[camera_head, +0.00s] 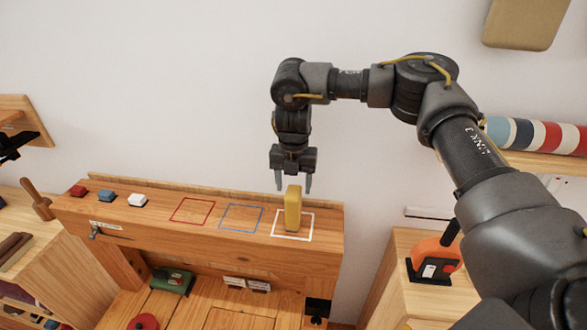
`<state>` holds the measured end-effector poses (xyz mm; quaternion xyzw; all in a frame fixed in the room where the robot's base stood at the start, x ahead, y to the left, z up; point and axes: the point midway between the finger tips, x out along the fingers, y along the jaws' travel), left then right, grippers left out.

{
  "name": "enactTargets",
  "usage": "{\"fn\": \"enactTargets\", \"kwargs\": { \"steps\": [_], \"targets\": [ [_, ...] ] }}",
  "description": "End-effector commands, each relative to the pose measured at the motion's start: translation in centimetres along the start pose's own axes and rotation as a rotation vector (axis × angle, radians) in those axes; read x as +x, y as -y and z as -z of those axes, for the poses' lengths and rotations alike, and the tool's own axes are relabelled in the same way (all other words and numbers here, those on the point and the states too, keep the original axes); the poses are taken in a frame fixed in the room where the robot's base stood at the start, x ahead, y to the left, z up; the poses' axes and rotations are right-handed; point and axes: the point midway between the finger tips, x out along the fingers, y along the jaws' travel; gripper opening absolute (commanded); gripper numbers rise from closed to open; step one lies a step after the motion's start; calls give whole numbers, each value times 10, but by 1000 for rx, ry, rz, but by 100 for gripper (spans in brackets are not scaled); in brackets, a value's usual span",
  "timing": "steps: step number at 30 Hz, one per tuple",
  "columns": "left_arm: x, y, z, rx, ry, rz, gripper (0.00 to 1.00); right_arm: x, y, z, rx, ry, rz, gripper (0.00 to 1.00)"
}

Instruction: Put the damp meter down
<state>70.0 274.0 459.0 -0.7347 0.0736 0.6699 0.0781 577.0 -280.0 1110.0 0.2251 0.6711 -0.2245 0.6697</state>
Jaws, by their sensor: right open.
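A yellow upright block, which looks like the damp meter (293,209), stands on the wooden shelf top (150,212), inside the white square outline (277,234). My right gripper (293,188) points down just above and around its top. Its two fingers are spread apart, with a gap between them and the yellow block. My left gripper is not in view.
A red outline (192,211) and a blue outline (241,218) lie left of the white one. An orange tool (436,257) stands on the right cabinet. A wall rises behind.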

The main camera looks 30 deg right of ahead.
Motion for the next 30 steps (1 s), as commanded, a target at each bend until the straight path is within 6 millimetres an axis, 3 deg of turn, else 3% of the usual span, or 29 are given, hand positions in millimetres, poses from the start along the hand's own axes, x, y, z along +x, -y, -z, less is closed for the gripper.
{"fn": "enactTargets", "kwargs": {
  "steps": [6, 12, 27, 30],
  "targets": [
    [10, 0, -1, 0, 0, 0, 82, -43, -1, -1, 0, 4, -1, 58],
    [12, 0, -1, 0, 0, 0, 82, -65, 0, 0, -1, 1, 0, 58],
    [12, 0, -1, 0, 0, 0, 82, -69, 0, 0, -1, -1, 0, 58],
    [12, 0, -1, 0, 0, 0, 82, -60, -7, 6, -23, -15, -7, 58]
  ]
}}
